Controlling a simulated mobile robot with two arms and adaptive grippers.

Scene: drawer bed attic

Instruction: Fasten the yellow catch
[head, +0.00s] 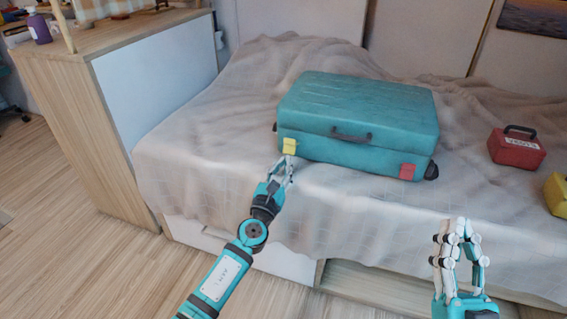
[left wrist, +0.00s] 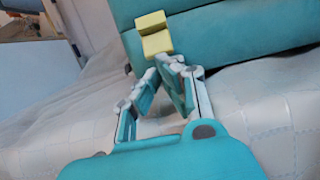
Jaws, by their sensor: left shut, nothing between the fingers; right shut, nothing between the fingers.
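A closed-looking teal suitcase (head: 362,105) lies on the bed, its front with the dark handle facing me. The yellow catch (head: 289,146) is at the front left, on the seam. In the left wrist view the yellow catch (left wrist: 153,35) shows two stepped faces; I cannot tell whether it is fastened. A red catch (head: 407,171) is at the front right. My left gripper (head: 286,161) is shut and empty, just below the yellow catch. In the left wrist view its fingertips (left wrist: 172,66) are close under the catch; contact is unclear. My right gripper (head: 460,224) is shut and empty, in front of the bed.
A red case (head: 516,150) and a yellow case (head: 556,193) stand on the bed at the right. A wooden cabinet (head: 110,130) borders the bed at the left. The rumpled blanket (head: 210,160) is clear left of the suitcase.

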